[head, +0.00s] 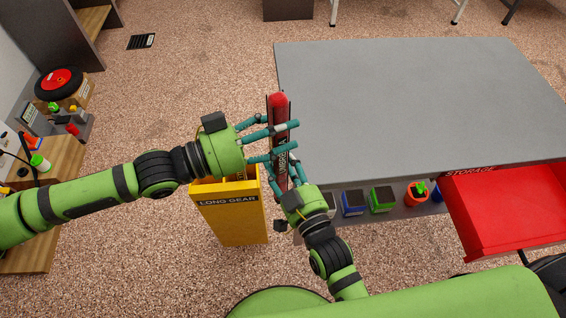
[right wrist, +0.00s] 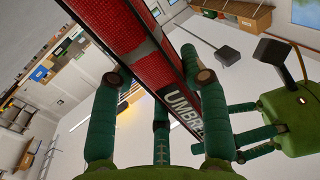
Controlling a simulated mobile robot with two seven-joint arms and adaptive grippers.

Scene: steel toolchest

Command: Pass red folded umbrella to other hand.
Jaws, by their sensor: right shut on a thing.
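The red folded umbrella (head: 279,104) stands lengthwise in the head view, with a dark band of white lettering. In the right wrist view the umbrella (right wrist: 116,28) runs diagonally across the fingers. My right gripper (head: 284,178) is shut on its lower part, and its fingers (right wrist: 160,85) rise around the shaft in the wrist view. My left gripper (head: 280,138) comes from the left with straight, spread fingers reaching around the umbrella's middle. Its fingers also show at the right of the wrist view (right wrist: 245,132). Any contact there is partly hidden.
A yellow LONG GEAR bin (head: 233,217) stands below my left gripper. A grey worktop (head: 420,95) lies to the right, mostly bare. A red drawer (head: 508,205) is open at the right, near small coloured bins (head: 382,199). A wooden shelf (head: 50,160) is at left.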

